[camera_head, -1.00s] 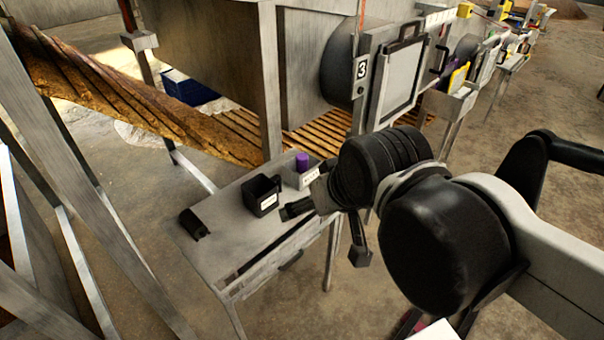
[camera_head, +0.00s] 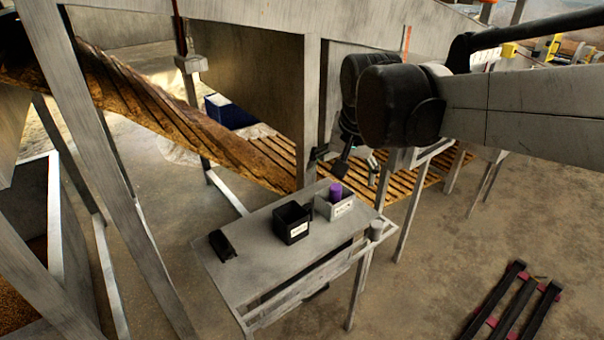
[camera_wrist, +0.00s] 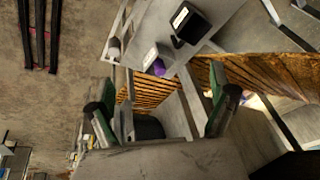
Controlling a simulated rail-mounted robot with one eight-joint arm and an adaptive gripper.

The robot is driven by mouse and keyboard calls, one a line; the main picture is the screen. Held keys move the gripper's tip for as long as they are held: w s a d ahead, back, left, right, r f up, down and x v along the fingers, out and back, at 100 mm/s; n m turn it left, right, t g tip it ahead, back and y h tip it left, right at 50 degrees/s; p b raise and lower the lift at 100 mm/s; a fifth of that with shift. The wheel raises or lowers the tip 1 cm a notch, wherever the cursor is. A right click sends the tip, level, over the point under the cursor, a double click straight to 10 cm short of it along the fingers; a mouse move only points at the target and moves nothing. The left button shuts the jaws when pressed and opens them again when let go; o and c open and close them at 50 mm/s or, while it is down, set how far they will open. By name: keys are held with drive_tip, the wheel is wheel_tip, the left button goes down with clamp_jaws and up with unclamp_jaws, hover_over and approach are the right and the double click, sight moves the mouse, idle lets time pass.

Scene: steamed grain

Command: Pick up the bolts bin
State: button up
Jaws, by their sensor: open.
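Two small labelled bins stand on a grey table (camera_head: 265,270). One is a black bin (camera_head: 292,222), empty as far as I can see. The other is a light grey bin (camera_head: 338,207) with a purple cylinder (camera_head: 335,192) in it. The labels are too small to read, so I cannot tell which is the bolts bin. The wrist view shows the black bin (camera_wrist: 190,24) and the grey bin (camera_wrist: 150,56) at the top. My gripper (camera_head: 355,168) is open and empty, above and beyond the grey bin, touching neither. Its two fingers (camera_wrist: 161,110) are spread in the wrist view.
A dark object (camera_head: 223,246) lies at the table's left end, and a small grey cup (camera_head: 377,230) stands at its right corner. A metal post (camera_head: 307,110) rises behind the bins. Dark rails (camera_head: 512,308) lie on the floor at right.

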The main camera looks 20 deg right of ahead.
drive_tip(key=w+d+f+m+g+b, duration=0.1)
drive_tip(key=w+d+f+m, duration=0.1)
drive_tip(key=w, duration=0.4)
drive_tip(key=w+d+f+m+g, duration=0.1)
drive_tip(key=w+d+f+m, duration=0.15)
drive_tip(key=w, duration=0.45)
drive_tip(key=m+g+b, duration=0.1)
drive_tip(key=m+g, duration=0.1)
drive_tip(key=m, duration=0.2)
hover_over(336, 185)
drive_tip(key=shift+n, duration=0.25)
drive_tip(key=f, duration=1)
drive_tip(key=shift+s+a+f, duration=0.15)
drive_tip(key=shift+s, duration=0.15)
drive_tip(key=shift+w+d+f, duration=0.2)
drive_tip(key=shift+w+f, duration=0.05)
drive_tip(key=shift+f, duration=0.35)
wheel_tip(336, 185, down, 8)
drive_tip(key=shift+r, duration=0.25)
drive_tip(key=shift+s+a+f+b, duration=0.1)
drive_tip(key=shift+f+b, duration=0.1)
drive_tip(key=shift+f, duration=1.3)
drive_tip(key=shift+s+a+f+b, duration=0.1)
drive_tip(key=shift+f+b, duration=0.1)
drive_tip(key=shift+f, duration=1.25)
drive_tip(key=c, duration=1.4)
